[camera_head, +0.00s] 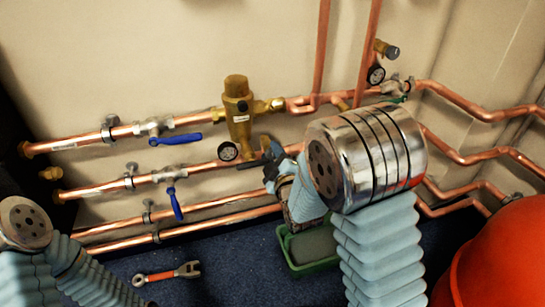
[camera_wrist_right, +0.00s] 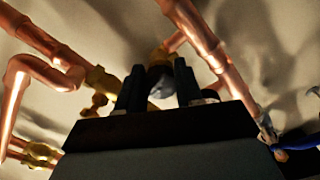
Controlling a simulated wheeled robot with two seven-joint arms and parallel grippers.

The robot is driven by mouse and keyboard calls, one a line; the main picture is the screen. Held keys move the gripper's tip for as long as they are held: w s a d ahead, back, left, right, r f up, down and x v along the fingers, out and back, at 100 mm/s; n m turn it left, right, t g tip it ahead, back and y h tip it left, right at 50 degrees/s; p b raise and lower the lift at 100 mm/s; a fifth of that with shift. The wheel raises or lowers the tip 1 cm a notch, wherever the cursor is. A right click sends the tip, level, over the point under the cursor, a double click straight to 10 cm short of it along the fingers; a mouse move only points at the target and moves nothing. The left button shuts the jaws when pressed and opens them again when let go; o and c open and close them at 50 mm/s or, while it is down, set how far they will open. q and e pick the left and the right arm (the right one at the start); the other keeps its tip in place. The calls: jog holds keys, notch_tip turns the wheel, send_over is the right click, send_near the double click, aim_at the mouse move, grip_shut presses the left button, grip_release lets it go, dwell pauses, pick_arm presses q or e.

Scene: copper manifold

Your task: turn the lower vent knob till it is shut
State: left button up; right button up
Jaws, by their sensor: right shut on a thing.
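The lower vent knob (camera_wrist_right: 160,84) shows in the right wrist view as a rounded grey-black piece between my two dark fingers, with brass behind it. My right gripper (camera_wrist_right: 158,90) is shut on it, one finger on each side. In the head view my right gripper (camera_head: 271,153) is at the pipes, just right of the round gauge (camera_head: 228,151) and below the brass valve (camera_head: 238,115); there I cannot make out the knob, and its angle is unclear. My left gripper is out of view; only parts of my left arm show at the lower left.
Copper pipes (camera_head: 95,190) run along the wall. Two blue lever handles (camera_head: 176,139) (camera_head: 175,204) stick out on the left. Another vent with a dark knob (camera_head: 391,52) is higher up.

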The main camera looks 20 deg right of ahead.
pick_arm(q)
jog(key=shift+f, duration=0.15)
pick_arm(e)
jog(key=shift+d+f+m, duration=0.15)
jog(key=shift+m, duration=0.25)
jog(key=o, duration=1)
jog(key=shift+o, duration=0.2)
